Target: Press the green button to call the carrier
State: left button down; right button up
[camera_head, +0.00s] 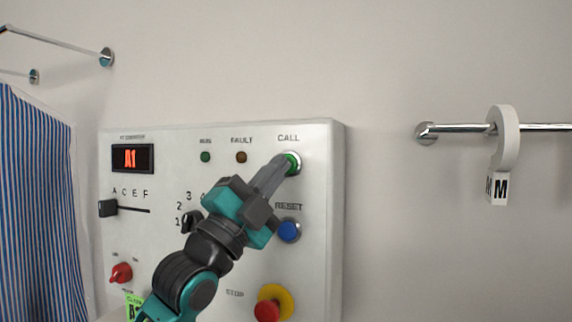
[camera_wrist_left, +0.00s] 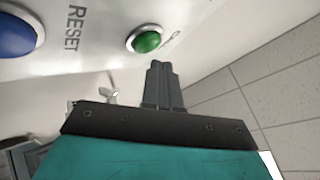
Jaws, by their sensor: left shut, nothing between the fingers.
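The green button (camera_head: 292,162) sits in a silver ring under the word CALL, at the upper right of a pale control panel (camera_head: 325,225). My left gripper (camera_head: 280,165) is shut and empty, its fingertips at the lower left edge of the green button in the head view, partly covering it. In the left wrist view the green button (camera_wrist_left: 147,42) is just beyond the shut fingertips (camera_wrist_left: 159,64), with a small apparent gap. I cannot tell for certain whether they touch. My right gripper is not in view.
The blue RESET button (camera_head: 289,231) is just below my gripper. A red stop button (camera_head: 267,309) on yellow is lower. A display (camera_head: 132,158) reads A1. A slider (camera_head: 108,208) and red knob (camera_head: 121,273) are left. A rail (camera_head: 460,128) with an M tag (camera_head: 500,189) is right.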

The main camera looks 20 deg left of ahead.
pick_arm(q)
jog(key=shift+w, duration=0.4)
